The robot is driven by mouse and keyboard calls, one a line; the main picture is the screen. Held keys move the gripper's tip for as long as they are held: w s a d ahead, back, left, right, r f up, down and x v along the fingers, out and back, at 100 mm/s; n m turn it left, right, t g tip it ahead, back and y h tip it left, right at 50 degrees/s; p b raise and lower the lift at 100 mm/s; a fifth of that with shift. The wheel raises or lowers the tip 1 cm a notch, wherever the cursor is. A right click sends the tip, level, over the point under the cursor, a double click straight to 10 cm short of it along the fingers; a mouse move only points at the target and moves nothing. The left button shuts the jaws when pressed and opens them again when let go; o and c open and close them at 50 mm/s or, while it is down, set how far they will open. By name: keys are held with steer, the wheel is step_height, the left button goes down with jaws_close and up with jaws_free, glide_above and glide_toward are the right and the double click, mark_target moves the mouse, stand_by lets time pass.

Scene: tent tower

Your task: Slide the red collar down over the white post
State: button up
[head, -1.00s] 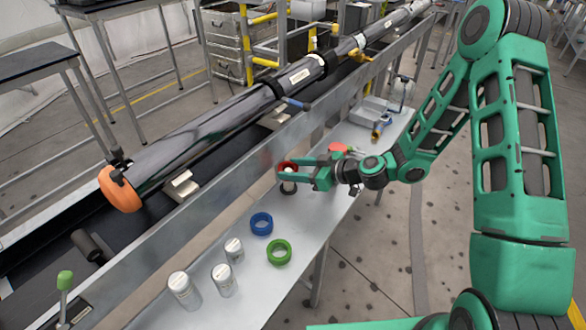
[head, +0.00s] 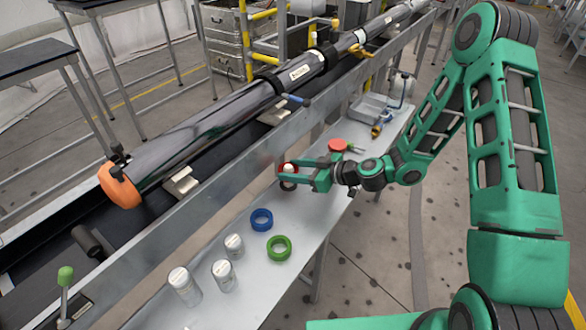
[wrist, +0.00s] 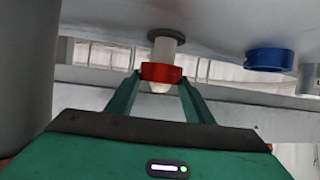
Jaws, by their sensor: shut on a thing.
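My gripper (head: 294,174) is shut on the red collar (wrist: 163,73), one finger on each side of it. In the wrist view, where the table appears at the top, the collar is around the white post (wrist: 166,52). The post's tip (wrist: 160,87) sticks out through the collar, and a bare stretch of post lies between the collar and the dark round base (wrist: 165,35). In the head view the post's pale top (head: 289,168) shows within the collar (head: 281,169), partly hidden by the fingers. The post looks upright.
On the grey bench (head: 205,249) stand a blue ring (head: 252,219), a green ring (head: 271,248) and several white canisters (head: 184,285). A red disc (head: 337,145) and a grey tray (head: 367,107) lie beyond my gripper. A metal rail (head: 228,165) runs along the bench's left side.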

mark_target(294, 186)
steer(key=shift+f, duration=1.45)
steer(key=shift+f, duration=0.3)
steer(key=o, duration=1.2)
steer(key=shift+s+d, duration=0.1)
steer(key=shift+d, duration=0.05)
steer(key=v, duration=1)
steer(key=shift+d+r, duration=0.1)
steer(key=shift+d, duration=0.1)
